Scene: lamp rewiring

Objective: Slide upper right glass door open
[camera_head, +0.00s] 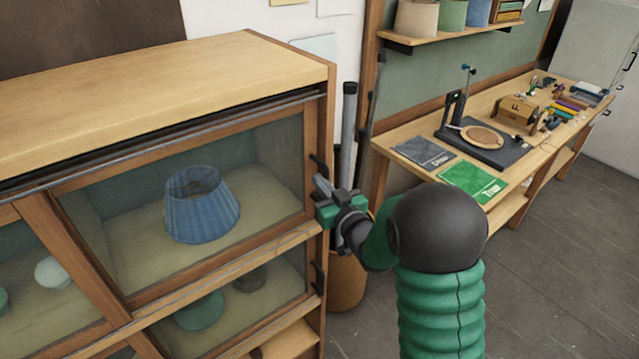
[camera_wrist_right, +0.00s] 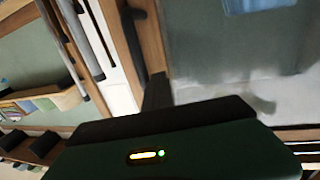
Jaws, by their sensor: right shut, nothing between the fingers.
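The upper right glass door (camera_head: 120,235) of the wooden cabinet has a wooden frame and looks closed. A blue pleated lampshade (camera_head: 202,207) stands behind its glass. A short black handle (camera_head: 317,162) sits at the door's right edge. My right gripper (camera_head: 322,187) is shut and empty, close beside the handle; I cannot tell whether it touches it. In the right wrist view a dark finger (camera_wrist_right: 157,92) lies in front of the wooden door frame, and the blue lampshade (camera_wrist_right: 258,5) shows at the top. My left gripper is not in view.
A lower glass door with its own black handle (camera_head: 319,277) is below. Dark tubes (camera_head: 347,140) stand in a brown bin (camera_head: 346,280) just right of the cabinet. A workbench (camera_head: 400,180) with mats and tools stands at the right. The floor (camera_head: 560,260) there is clear.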

